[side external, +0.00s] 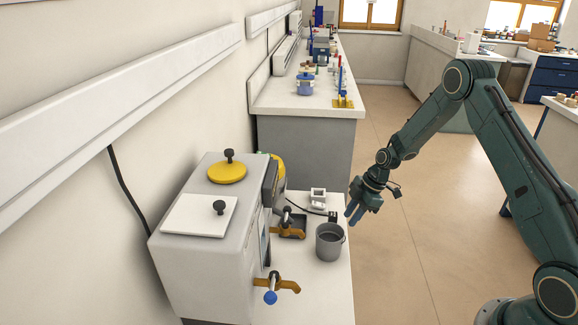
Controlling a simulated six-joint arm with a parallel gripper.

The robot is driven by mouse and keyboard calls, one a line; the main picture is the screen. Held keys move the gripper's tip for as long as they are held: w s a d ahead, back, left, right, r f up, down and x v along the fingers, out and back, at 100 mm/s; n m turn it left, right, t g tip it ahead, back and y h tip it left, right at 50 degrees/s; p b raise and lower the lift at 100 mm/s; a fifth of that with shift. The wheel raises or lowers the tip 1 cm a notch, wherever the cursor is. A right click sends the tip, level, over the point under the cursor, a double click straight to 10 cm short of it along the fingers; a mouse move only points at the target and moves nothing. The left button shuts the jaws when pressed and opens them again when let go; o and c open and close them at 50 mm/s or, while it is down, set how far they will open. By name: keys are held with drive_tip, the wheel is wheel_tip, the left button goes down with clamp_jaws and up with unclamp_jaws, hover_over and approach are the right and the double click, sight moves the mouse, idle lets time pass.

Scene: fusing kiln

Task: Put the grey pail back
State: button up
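The grey pail (329,243) stands upright on the white bench beside the kiln, near the bench's right edge. It looks open at the top with a dark inside; its contents cannot be made out. The kiln (200,270) is a pale box with a yellow lid (227,173) and a white plate with a black knob (195,214) on top.
Orange brackets (285,285) with a blue-ended handle (270,298) stick out at the kiln's front. A dark tray (293,224) and a small white block (318,195) lie behind the pail. A cluttered bench (305,105) stands farther back. The floor to the right is clear.

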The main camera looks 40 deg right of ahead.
drive_tip(key=s+a+r+m+h, duration=0.1)
drive_tip(key=s+a+r+m, duration=0.15)
drive_tip(key=r, duration=0.55)
drive_tip(key=s+a+r+m+t+h, duration=0.1)
drive_tip(key=s+a+r, duration=0.2)
drive_tip(key=r, duration=0.6)
drive_tip(key=s+a+r+m, duration=0.2)
drive_tip(key=s+a+r, duration=0.1)
drive_tip(key=r, duration=0.5)
drive_tip(key=s+a+r+m+t, duration=0.1)
drive_tip(key=s+a+r+m, duration=0.1)
drive_tip(key=s, duration=0.9)
drive_tip(key=s+a+r+m+t+h, duration=0.1)
drive_tip(key=s+r+m, duration=0.4)
drive_tip(key=s, duration=0.6)
drive_tip(key=shift+a+r+h, duration=0.3)
drive_tip(key=shift+a+r, duration=0.35)
drive_tip(key=shift+r, duration=0.05)
